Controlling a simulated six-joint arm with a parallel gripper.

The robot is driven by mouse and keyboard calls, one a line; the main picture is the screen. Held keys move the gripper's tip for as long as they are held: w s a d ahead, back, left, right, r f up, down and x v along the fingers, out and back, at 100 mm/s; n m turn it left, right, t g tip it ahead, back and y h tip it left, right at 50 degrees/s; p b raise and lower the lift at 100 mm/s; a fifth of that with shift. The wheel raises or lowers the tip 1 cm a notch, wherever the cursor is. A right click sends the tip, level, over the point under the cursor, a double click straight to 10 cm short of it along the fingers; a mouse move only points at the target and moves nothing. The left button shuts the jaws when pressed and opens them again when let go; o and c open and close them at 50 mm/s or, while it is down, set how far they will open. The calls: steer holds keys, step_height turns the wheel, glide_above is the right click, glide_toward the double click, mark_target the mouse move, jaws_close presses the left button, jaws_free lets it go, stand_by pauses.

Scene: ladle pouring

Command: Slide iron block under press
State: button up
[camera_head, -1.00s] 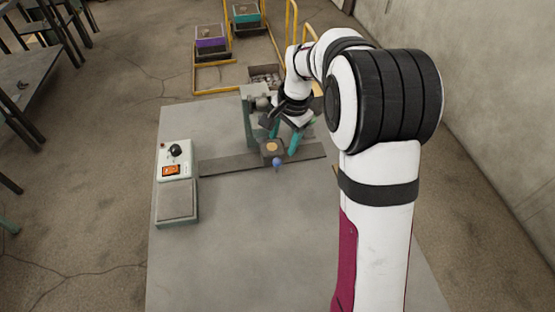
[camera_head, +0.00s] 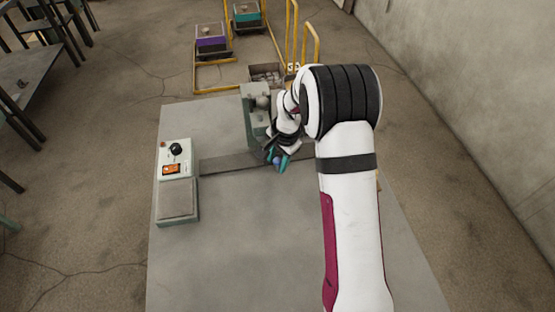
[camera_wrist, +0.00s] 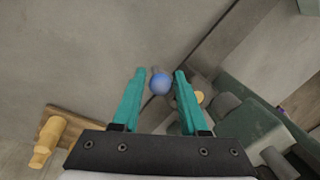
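In the head view, the green press (camera_head: 251,103) stands at the back of the grey table, behind a flat dark strip (camera_head: 228,163). My gripper (camera_head: 279,163) is low over the strip, just in front of the press. A blue ball-shaped knob (camera_head: 276,160) shows at its fingertips. In the wrist view, the teal fingers (camera_wrist: 160,75) are apart, with the blue knob (camera_wrist: 160,83) between them and gaps showing on both sides. The block is mostly hidden; a round tan spot (camera_wrist: 200,97) that seems to be on its top shows beside the right finger. The press (camera_wrist: 262,120) is at the right.
A control box (camera_head: 175,170) with a black knob and orange switch sits on the table's left. A wooden tool (camera_wrist: 48,138) lies on the left of the wrist view. A bin (camera_head: 266,72) stands behind the table. The table's front left is clear.

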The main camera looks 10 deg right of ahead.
jaws_close()
stand_by(1.1)
